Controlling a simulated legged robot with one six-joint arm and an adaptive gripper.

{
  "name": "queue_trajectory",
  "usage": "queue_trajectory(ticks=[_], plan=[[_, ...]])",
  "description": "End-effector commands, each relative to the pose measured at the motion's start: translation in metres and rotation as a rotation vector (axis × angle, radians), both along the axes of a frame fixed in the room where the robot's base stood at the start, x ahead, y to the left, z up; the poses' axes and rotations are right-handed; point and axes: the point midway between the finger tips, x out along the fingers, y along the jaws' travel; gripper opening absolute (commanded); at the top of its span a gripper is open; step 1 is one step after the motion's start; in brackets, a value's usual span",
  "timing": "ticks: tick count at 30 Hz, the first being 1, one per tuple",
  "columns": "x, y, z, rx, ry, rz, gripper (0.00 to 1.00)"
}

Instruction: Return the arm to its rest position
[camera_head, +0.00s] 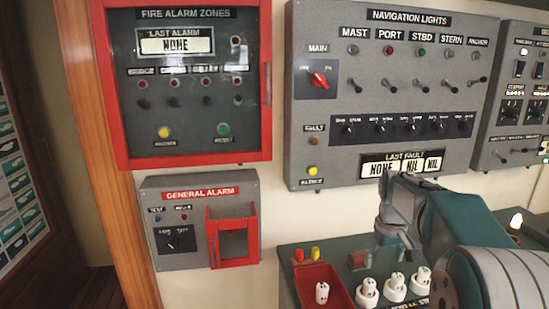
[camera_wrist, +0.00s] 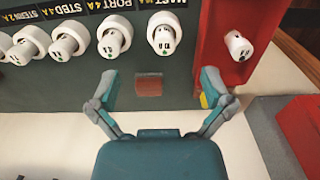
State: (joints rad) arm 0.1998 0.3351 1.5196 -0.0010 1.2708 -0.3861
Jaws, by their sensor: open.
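My arm comes in from the lower right of the head view, with teal and grey links. My gripper (camera_head: 388,212) is in front of the wall just below the navigation lights panel (camera_head: 330,150) and above the fuse box. In the wrist view my gripper (camera_wrist: 158,88) shows its two grey fingers spread wide with nothing between them. Past the fingertips a small reddish-brown patch (camera_wrist: 149,87) shows on the dark green fuse box face (camera_wrist: 60,90).
Several white fuses (camera_wrist: 113,40) sit in a row on the fuse box; one fuse (camera_head: 322,292) is in a red tray (camera_head: 311,272). A red-framed fire alarm cabinet (camera_head: 265,120) and a general alarm box (camera_head: 172,260) with a red guard (camera_head: 210,240) are at left.

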Motion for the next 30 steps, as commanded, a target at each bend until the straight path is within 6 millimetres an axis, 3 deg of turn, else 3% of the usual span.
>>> queue_trajectory(ticks=[14,22,30], plan=[[-0.048,0.027,0.033,-0.011,-0.088,-0.032,1.0],[-0.112,0.056,0.056,-0.012,-0.198,-0.072,1.0],[-0.186,0.081,0.056,0.003,-0.321,-0.119,1.0]])
